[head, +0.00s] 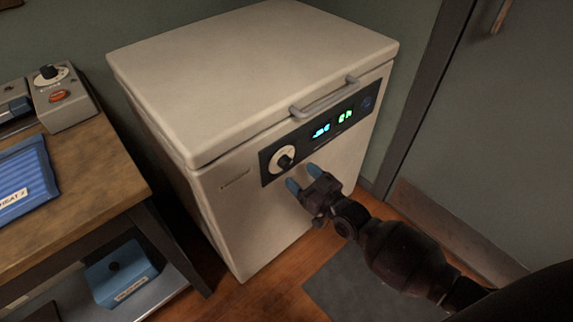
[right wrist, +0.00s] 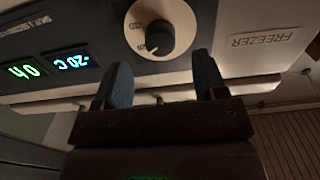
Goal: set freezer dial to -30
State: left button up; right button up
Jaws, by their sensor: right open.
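The freezer dial (head: 284,159) is a dark knob on a round cream plate, at the left end of the dark control panel (head: 268,174). It also shows at the top of the right wrist view (right wrist: 160,37), upside down, with small marks around it. A blue display (head: 320,131) beside it seems to read about -20 C. My right gripper (head: 302,178) is open and empty, just in front of and below the dial. In the wrist view its two blue-tipped fingers (right wrist: 163,75) point toward the dial, apart from it. My left gripper is not in view.
The white chest freezer (head: 215,225) has a closed lid with a grey handle (head: 325,99) above the panel. A green display (head: 345,116) sits farther right. A wooden table (head: 85,180) stands left, a grey door (head: 500,130) right. A dark mat (head: 350,285) lies on the floor.

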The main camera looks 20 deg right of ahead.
aim_at(289, 166)
jog(key=x, duration=0.4)
jog(key=shift+f+b, duration=0.15)
jog(key=shift+b, duration=0.15)
jog(key=shift+x, duration=0.75)
jog(key=c, duration=0.9)
